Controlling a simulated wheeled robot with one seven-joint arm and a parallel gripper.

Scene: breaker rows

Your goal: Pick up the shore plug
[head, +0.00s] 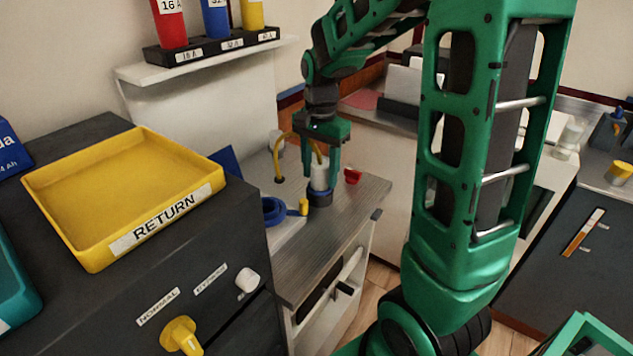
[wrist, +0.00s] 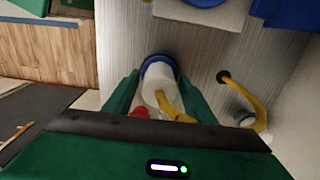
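The shore plug (head: 319,174) looks like a white cylinder with a yellow cable at its top. It stands upright in a dark blue ring (head: 320,198) on the grey counter. My gripper (head: 321,165) points down over it, with one green finger on each side. In the wrist view the plug (wrist: 158,80) stands between the fingertips, and the yellow cable (wrist: 168,105) runs off to the right. The fingers are very close to the plug. Whether they touch it is hidden.
A blue round fitting (head: 273,210) with a yellow piece lies left of the plug on the counter (head: 290,275). A small red object (head: 353,176) lies to the right. The yellow RETURN tray (head: 120,190) sits on a dark cabinet at left. A shelf holds coloured breakers (head: 215,20).

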